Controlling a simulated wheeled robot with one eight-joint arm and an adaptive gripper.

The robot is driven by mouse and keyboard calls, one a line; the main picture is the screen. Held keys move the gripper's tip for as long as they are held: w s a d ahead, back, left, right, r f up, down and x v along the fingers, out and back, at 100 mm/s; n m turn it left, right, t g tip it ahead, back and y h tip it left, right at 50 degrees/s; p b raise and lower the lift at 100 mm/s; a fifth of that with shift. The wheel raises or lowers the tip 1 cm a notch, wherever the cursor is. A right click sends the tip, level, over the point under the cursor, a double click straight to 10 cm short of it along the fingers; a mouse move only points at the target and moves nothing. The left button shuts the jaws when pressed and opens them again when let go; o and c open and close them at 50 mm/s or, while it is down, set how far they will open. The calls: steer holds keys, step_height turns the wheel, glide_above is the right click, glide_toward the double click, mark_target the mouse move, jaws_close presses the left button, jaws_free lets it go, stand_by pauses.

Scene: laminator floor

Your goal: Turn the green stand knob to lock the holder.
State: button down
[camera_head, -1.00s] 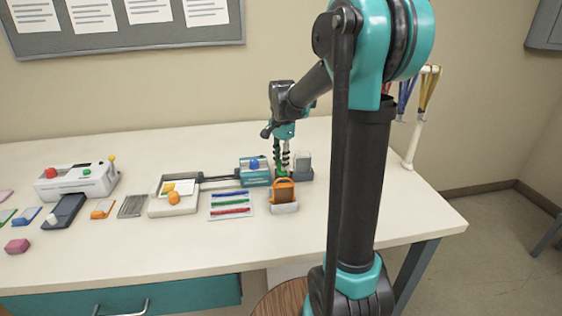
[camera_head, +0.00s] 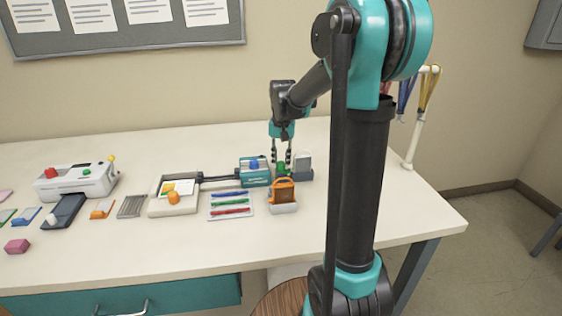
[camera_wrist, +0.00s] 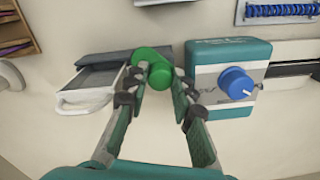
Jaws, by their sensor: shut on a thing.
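The green stand knob (camera_wrist: 157,70) shows in the wrist view as a round cap with a lobe. In the head view it is a small green spot (camera_head: 283,168) between my fingertips. My gripper (camera_head: 281,160) points down over it, and in the wrist view its two fingers (camera_wrist: 160,85) are shut on the knob from either side. The grey stand (camera_head: 305,175) sits just right of the knob in the head view, with an upright grey holder (camera_head: 304,159) in it. In the wrist view a grey tray-like part with a white handle (camera_wrist: 88,98) lies left of the knob.
A teal box (camera_head: 255,179) with a blue knob (camera_wrist: 235,82) stands close beside the green knob. An orange-framed card (camera_head: 283,191) stands in a white base in front. A sheet with coloured strips (camera_head: 231,205) lies nearby. The table front (camera_head: 180,245) is clear.

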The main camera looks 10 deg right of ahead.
mark_target(282, 162)
steer(key=n, duration=0.4)
steer(key=shift+n, duration=0.3)
steer(key=n, duration=0.4)
steer(key=shift+n, duration=0.3)
steer(key=c, duration=1.3)
jaws_free()
steer(key=r, duration=1.2)
steer(key=shift+w+d, duration=0.1)
steer(key=shift+d, duration=0.1)
